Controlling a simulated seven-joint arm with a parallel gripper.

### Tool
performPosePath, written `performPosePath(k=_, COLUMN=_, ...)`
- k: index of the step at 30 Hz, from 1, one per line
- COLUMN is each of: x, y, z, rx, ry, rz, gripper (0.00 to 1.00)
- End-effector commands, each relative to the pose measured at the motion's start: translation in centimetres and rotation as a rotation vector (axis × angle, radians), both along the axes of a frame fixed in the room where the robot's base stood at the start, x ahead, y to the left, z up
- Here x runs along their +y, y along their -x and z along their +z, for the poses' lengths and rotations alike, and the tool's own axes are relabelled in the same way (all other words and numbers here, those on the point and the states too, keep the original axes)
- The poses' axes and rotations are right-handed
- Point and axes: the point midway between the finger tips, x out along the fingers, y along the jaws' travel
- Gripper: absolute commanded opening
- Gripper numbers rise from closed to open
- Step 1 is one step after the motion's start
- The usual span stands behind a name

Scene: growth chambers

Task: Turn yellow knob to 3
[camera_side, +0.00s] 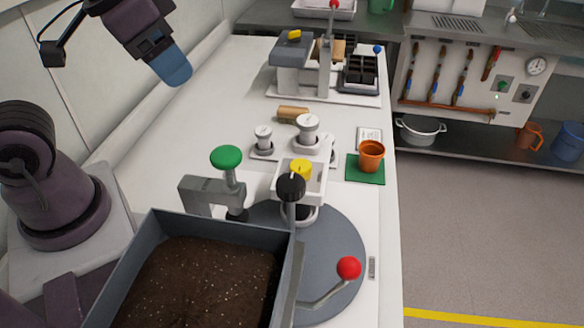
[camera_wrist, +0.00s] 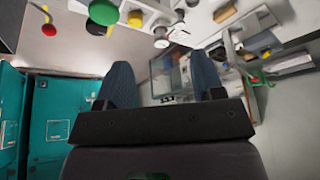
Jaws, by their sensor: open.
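The yellow knob (camera_side: 300,168) sits in a white open-topped housing (camera_side: 318,184) near the middle of the bench, behind a black ball knob (camera_side: 291,187) that partly covers it. No number or pointer on it is readable. In the wrist view, a yellow knob (camera_wrist: 135,18) shows small near the top edge. My gripper (camera_side: 176,78) is high at the upper left in the side view, well away from the yellow knob. In the wrist view, its two blue fingers (camera_wrist: 163,78) stand apart with nothing between them.
A green-topped knob (camera_side: 226,157) stands left of the housing. A soil-filled tray (camera_side: 150,240) and a red ball lever (camera_side: 348,268) are in front. White dials (camera_side: 307,124) stand behind, and an orange pot (camera_side: 370,156) is on the right. The bench's left rear is clear.

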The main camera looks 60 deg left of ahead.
Motion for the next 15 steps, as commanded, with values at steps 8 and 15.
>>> performPosePath(k=8, x=-0.7, y=0.3, z=0.3, rx=-0.02, ry=0.012, rz=-0.039, gripper=0.68)
performPosePath(k=15, x=-0.6, y=-5.3, z=-2.2, rx=0.057, ry=-0.141, rz=-0.22, gripper=0.68)
